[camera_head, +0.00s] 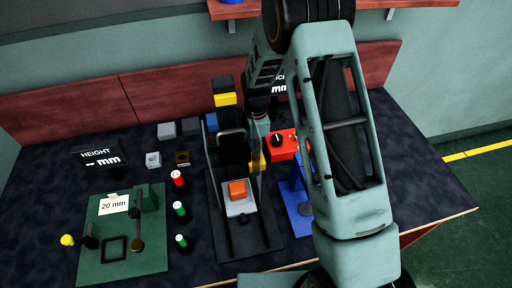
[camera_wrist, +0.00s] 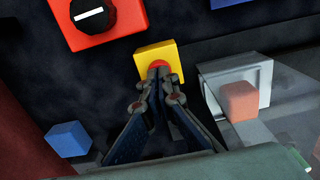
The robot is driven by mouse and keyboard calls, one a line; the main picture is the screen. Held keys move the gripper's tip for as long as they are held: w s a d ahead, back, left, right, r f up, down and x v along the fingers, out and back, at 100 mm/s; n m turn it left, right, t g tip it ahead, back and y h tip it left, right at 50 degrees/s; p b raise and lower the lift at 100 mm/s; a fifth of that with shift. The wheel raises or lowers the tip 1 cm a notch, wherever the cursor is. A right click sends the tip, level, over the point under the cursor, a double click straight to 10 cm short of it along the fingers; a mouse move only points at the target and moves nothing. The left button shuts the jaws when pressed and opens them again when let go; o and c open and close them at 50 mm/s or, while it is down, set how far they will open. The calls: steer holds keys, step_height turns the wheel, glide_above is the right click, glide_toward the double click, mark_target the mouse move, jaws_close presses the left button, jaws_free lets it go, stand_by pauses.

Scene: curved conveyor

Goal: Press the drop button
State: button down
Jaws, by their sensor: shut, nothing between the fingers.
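A yellow box (camera_wrist: 170,54) with a round red button (camera_wrist: 159,63) on its face is at the top middle of the wrist view. In the head view part of this yellow box (camera_head: 257,163) shows beside the end of my arm, its button hidden. No label on it is readable. My gripper (camera_wrist: 159,72) is shut and empty, its fingertips together right at the red button and covering part of it. I cannot tell whether they touch it or whether it is pressed in.
A red box (camera_head: 281,145) with a black knob stands close to the yellow box. An orange block (camera_head: 237,189) sits on a pale holder (camera_head: 241,208) between dark rails. A blue cube (camera_wrist: 68,139) shows in the wrist view. A green board (camera_head: 150,262) lies at left.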

steer(key=shift+f+b, duration=0.95)
steer(key=shift+b, duration=0.05)
steer(key=shift+s, duration=0.15)
steer(key=shift+s+f, duration=0.1)
steer(key=shift+f, duration=0.05)
steer(key=shift+r+p, duration=0.3)
steer(key=shift+r, duration=0.25)
step_height(320, 180, up, 14)
steer(key=shift+w+f+p, duration=0.2)
steer(key=shift+w+p, duration=0.05)
steer(key=shift+p, duration=0.15)
